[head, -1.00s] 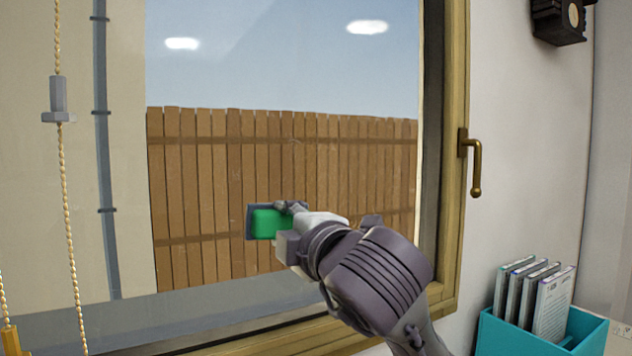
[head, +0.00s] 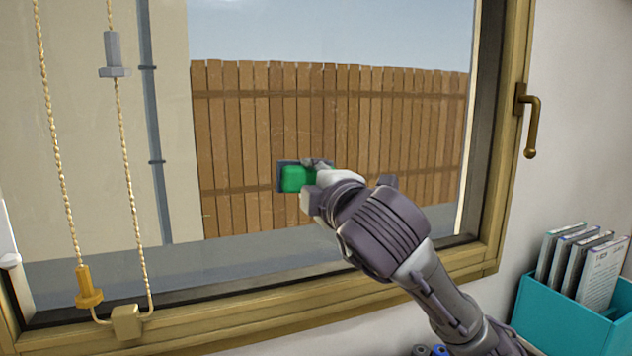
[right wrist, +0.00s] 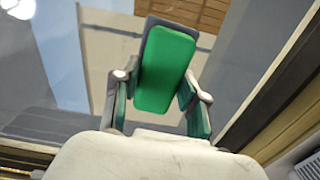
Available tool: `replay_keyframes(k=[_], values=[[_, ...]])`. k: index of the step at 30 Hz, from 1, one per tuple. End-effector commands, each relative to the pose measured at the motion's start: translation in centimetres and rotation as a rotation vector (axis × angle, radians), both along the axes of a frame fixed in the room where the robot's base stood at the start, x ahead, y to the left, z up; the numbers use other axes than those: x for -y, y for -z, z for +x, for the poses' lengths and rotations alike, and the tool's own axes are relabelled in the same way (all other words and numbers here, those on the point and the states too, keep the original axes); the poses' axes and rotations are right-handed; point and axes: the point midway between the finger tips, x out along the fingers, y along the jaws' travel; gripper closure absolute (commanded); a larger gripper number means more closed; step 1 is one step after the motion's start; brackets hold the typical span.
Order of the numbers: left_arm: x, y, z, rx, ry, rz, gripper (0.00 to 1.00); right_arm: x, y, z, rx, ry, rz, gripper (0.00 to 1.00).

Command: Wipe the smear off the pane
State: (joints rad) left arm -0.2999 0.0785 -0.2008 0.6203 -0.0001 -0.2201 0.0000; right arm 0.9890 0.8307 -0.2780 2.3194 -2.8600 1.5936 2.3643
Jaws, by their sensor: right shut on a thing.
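The window pane (head: 400,140) fills the middle of the head view, with a wooden fence showing through it. My right gripper (head: 318,180) is in front of the pane's lower middle. It is shut on a green wiper block with a dark grey pad (head: 296,179). In the right wrist view the green block (right wrist: 165,70) sits between the two fingers, its grey pad towards the pane. I cannot tell whether the pad touches the glass. Faint marks show on the pane, but I cannot make out a clear smear. My left gripper is not in view.
A brass handle (head: 531,125) sticks out from the wooden window frame (head: 507,110) at right. Beaded cords (head: 130,180) with a yellow toggle (head: 88,287) hang at left. A teal box (head: 562,318) of upright cases (head: 585,258) stands at lower right.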

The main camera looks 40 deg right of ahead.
Motion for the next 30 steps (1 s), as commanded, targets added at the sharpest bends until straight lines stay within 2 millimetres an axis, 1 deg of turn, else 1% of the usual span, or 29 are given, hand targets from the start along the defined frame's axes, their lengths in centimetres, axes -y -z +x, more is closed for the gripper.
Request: replay_keyframes(k=[17,30], values=[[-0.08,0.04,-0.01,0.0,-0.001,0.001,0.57,0.04,0.02,0.08,0.0,0.0,0.0,0.85],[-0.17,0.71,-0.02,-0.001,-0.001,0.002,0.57,0.25,0.05,0.9,0.0,0.001,0.0,0.85]])
